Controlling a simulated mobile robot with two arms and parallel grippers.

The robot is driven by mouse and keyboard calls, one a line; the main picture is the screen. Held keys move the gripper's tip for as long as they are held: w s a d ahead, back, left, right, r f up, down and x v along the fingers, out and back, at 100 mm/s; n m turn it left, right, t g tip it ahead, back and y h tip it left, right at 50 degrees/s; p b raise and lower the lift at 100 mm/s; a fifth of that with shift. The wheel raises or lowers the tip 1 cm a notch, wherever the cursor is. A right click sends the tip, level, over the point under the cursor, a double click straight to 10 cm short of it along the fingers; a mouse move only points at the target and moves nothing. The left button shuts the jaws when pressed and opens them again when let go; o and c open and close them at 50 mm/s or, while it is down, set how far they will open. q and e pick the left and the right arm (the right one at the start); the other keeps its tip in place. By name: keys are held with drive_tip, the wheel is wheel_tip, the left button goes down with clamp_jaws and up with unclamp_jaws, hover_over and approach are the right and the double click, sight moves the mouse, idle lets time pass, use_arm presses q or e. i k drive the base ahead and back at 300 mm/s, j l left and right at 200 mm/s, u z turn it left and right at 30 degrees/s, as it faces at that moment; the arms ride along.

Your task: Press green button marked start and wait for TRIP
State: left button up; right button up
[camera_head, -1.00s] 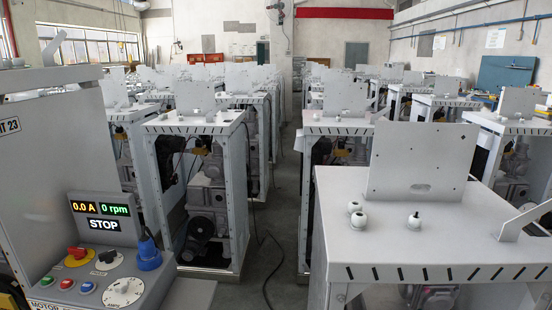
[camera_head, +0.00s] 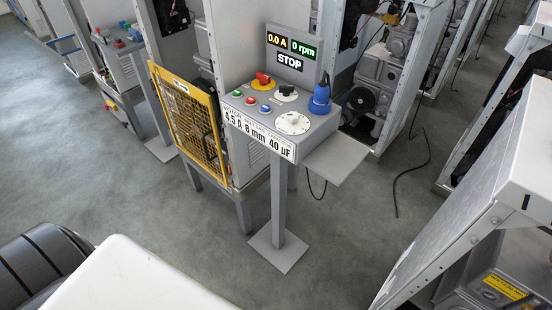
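The control box (camera_head: 318,131) stands on a grey post in the middle of the head view. The green button (camera_head: 238,93) is at the left of its sloped top, beside a red button (camera_head: 251,101) and a blue button (camera_head: 265,108). The marking on the green button is too small to read. The display (camera_head: 291,47) above reads 0.0 A, 0 rpm and STOP. Neither of my grippers is in view.
The box also carries a red-and-yellow switch (camera_head: 262,80), a white dial (camera_head: 293,123) and a blue plug (camera_head: 321,95). A yellow mesh guard (camera_head: 187,118) stands left of it. A grey shelf (camera_head: 337,158) juts out right. The floor in front is clear.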

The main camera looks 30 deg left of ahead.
sight(236, 92)
drive_tip(key=u, duration=0.8)
